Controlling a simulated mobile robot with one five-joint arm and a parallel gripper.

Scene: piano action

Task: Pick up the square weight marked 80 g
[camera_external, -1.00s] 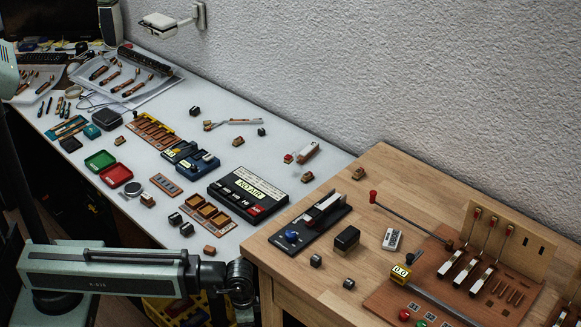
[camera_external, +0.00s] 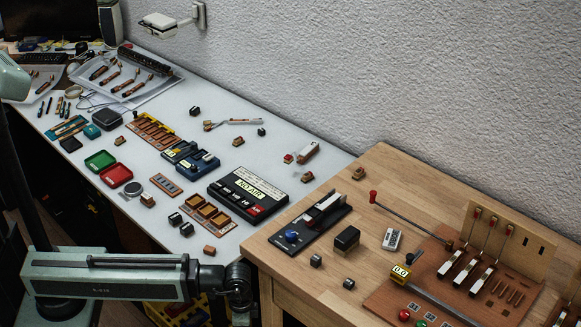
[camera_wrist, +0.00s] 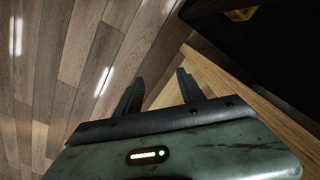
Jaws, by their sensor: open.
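Several small block weights lie about, and their markings are too small to read, so I cannot tell which is the 80 g one. Dark blocks sit on the white table, such as one dark block (camera_external: 187,229), and on the wooden bench, such as another dark block (camera_external: 316,260). Brown blocks include one (camera_external: 209,249) near the white table's front edge. In the wrist view my gripper (camera_wrist: 158,88) is open and empty, with floorboards and a wooden edge beyond its fingers. In the external view my forearm is low at front left; the fingers are not clearly visible.
A black NO AIR box (camera_external: 248,192), a red tray (camera_external: 116,175) and a green tray (camera_external: 100,160) stand on the white table (camera_external: 285,150). The wooden bench (camera_external: 290,262) carries a dark rail device (camera_external: 310,222) and a lever board (camera_external: 450,275). A yellow crate (camera_external: 172,312) is below.

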